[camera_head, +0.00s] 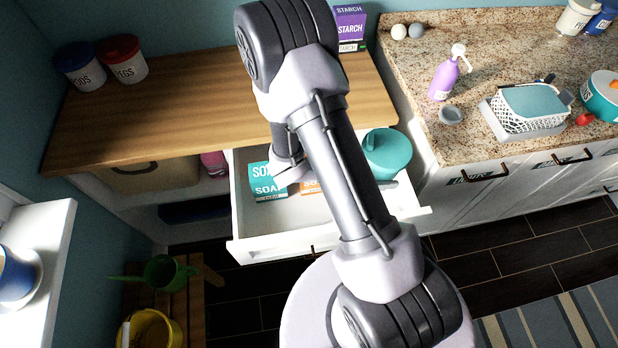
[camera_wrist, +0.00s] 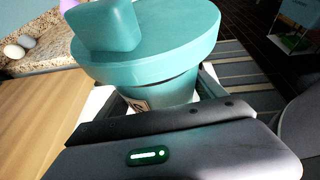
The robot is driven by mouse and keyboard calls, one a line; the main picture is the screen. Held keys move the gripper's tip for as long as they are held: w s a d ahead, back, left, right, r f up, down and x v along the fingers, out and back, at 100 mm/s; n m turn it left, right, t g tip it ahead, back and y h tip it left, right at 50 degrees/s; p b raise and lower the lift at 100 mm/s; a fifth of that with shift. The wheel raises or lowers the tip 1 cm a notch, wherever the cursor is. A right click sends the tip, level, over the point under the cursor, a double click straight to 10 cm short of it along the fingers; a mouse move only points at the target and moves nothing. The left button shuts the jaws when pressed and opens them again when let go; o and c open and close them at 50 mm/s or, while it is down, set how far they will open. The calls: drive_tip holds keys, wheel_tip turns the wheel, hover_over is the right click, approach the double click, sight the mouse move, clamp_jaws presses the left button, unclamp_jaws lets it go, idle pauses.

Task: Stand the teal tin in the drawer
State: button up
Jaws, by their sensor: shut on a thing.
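The teal tin (camera_head: 387,155) has a wide lid with a blocky knob. In the head view it is upright over the right end of the open white drawer (camera_head: 275,246), just right of my arm. In the wrist view the tin (camera_wrist: 150,45) fills the top middle, and my gripper (camera_wrist: 160,98) is shut on its body below the lid. My arm hides most of the gripper in the head view. I cannot tell whether the tin's base touches the drawer floor.
A teal soap box (camera_head: 267,183) and a partly hidden orange box (camera_head: 311,187) stand in the drawer's left and middle. The wooden counter (camera_head: 190,110) overhangs behind. A granite counter (camera_head: 470,125) lies to the right. The drawer's front left floor looks clear.

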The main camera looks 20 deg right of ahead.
drive_tip(key=shift+w+f+n+t, duration=0.15)
drive_tip(key=shift+w+n+t, duration=0.25)
drive_tip(key=shift+w+t, duration=0.25)
wheel_tip(320, 180, down, 18)
drive_tip(key=b, duration=0.6)
drive_tip(key=shift+s+f+b, duration=0.1)
drive_tip(key=shift+s+b, duration=0.05)
drive_tip(key=shift+b, duration=0.25)
drive_tip(key=o, duration=1.2)
drive_tip(key=shift+c, duration=0.2)
drive_tip(key=shift+o, duration=0.7)
drive_tip(key=p+v, duration=0.3)
drive_tip(key=v, duration=0.8)
drive_tip(key=shift+r, duration=0.25)
drive_tip(key=shift+a, duration=0.5)
